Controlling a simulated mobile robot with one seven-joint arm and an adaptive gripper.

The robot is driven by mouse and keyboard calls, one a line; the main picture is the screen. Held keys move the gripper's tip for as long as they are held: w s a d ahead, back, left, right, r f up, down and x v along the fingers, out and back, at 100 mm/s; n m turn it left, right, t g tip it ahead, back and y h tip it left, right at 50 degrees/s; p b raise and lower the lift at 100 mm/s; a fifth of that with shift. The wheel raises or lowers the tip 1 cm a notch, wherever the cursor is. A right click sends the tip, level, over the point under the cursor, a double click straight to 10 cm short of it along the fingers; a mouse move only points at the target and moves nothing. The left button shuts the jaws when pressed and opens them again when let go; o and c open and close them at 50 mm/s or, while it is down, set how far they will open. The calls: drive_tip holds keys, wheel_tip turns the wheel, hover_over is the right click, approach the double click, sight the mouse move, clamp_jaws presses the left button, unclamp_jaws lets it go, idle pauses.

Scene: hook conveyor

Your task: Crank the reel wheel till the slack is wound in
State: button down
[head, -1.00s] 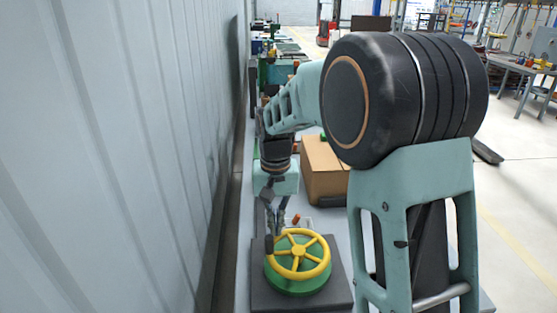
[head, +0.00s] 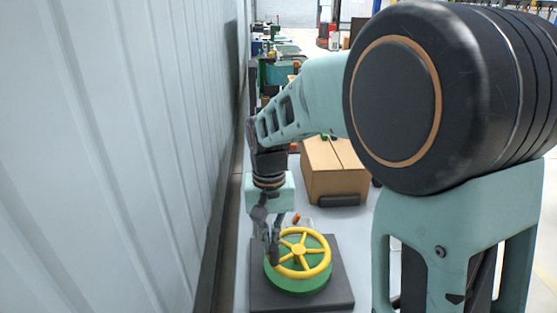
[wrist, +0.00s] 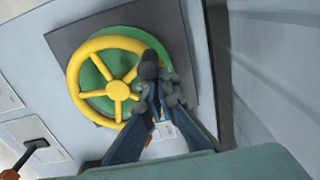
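The reel wheel (head: 299,249) is yellow with several spokes and sits on a green round base (head: 297,286). It also shows in the wrist view (wrist: 118,90). A dark upright crank handle (head: 274,256) stands on the rim's left side; in the wrist view the handle (wrist: 149,66) is at the rim's upper right. My gripper (head: 268,238) points down at that handle. In the wrist view my gripper's fingers (wrist: 158,90) lie on both sides of the handle and look closed on it; the exact contact is partly hidden. I cannot make out any line or slack.
A dark square plate (head: 330,301) lies under the reel on a grey bench. A cardboard box (head: 335,180) stands behind it to the right. A small orange-tipped part (head: 296,218) is just beyond the wheel. A corrugated wall (head: 120,150) runs close along the left.

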sight(297, 273)
drive_tip(key=shift+s, duration=0.4)
drive_tip(key=shift+s+d, duration=0.5)
drive_tip(key=shift+s, duration=0.25)
drive_tip(key=shift+s+d, duration=0.5)
drive_tip(key=shift+s, duration=0.25)
drive_tip(key=shift+d, duration=0.1)
drive_tip(key=shift+s+d, duration=0.45)
drive_tip(key=shift+d, duration=0.3)
drive_tip(key=shift+s+d, duration=0.45)
drive_tip(key=shift+d, duration=0.3)
drive_tip(key=shift+d, duration=0.1)
